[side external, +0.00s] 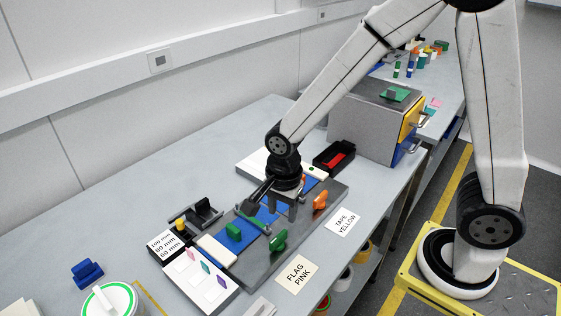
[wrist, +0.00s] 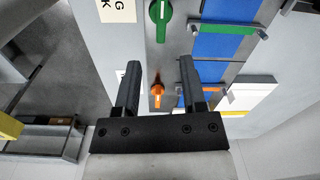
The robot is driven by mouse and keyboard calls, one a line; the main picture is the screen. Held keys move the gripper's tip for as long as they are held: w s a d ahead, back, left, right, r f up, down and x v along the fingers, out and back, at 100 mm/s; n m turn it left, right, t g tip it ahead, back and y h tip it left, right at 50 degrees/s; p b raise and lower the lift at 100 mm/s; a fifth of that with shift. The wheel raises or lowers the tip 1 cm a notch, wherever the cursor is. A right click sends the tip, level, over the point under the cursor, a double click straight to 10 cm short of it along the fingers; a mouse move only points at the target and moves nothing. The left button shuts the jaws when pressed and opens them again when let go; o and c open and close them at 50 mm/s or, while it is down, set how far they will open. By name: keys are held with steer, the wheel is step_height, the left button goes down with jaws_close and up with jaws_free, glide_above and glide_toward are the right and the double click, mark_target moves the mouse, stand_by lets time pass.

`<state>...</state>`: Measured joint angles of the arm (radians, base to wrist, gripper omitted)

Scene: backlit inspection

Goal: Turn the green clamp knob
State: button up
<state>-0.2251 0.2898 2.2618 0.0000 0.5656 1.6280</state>
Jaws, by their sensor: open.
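The green clamp knob (side external: 278,241) sits at the near edge of a grey fixture plate (side external: 253,268) in the side view. In the wrist view the green knob (wrist: 160,13) is near the top edge, beyond the fingertips, its grip roughly in line with the fingers. A similar orange knob (side external: 320,200) is farther along the same edge; in the wrist view the orange knob (wrist: 157,93) appears between the fingers. My gripper (side external: 284,207) is open and points down over the plate. Its two fingers (wrist: 160,64) are apart, with nothing held.
Blue strips (wrist: 215,43) crossed by a green clamp bar (wrist: 228,28) lie beside the knobs. Labels reading FLAG PINK (side external: 298,274) and TAPE YELLOW (side external: 343,221) lie on the bench. A black bin (side external: 347,148) and grey cabinet (side external: 365,130) stand behind.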

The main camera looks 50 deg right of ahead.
mark_target(278, 236)
steer(key=shift+w+a+f+m, duration=0.2)
steer(key=shift+a+m, duration=0.3)
steer(key=shift+m, duration=0.5)
steer(key=shift+f, duration=0.1)
steer(key=shift+f, duration=3.8)
jaws_close()
